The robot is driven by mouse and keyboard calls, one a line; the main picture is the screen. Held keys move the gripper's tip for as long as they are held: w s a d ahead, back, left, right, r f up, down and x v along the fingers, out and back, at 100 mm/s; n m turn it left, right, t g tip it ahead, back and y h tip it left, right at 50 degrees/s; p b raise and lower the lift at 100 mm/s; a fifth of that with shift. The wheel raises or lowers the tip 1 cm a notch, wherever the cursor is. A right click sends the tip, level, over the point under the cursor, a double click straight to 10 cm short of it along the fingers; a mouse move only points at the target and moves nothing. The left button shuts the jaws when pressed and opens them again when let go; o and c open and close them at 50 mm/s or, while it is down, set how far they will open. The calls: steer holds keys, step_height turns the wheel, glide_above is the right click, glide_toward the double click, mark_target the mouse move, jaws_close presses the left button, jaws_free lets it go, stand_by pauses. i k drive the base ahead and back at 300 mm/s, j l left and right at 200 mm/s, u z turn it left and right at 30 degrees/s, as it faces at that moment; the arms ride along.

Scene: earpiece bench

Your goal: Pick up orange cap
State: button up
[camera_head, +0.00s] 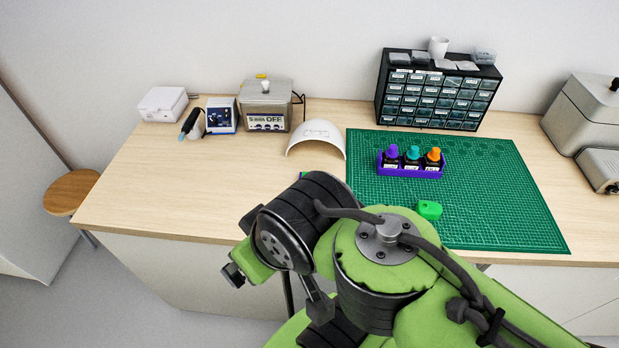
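The orange cap (434,153) sits on the rightmost of three small dark bottles in a purple rack (411,172). A purple cap (392,150) tops the left bottle and a teal cap (413,152) the middle one. The rack stands on the green cutting mat (500,215). My green and black arm is folded in the foreground, well in front of the rack and apart from it. Dark parts at the end of my arm show beside the black wrist, but my gripper's fingers cannot be made out clearly. I see nothing held.
A green block (429,210) lies on the mat in front of the rack, close to my arm. A black drawer cabinet (437,90) stands behind. A white curved shell (316,138) and a metal bath (266,103) stand left. The mat's right side is clear.

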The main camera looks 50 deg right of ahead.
mark_target(433, 156)
steer(key=z, duration=2.55)
steer(key=l+u, duration=0.35)
steer(key=l, duration=0.15)
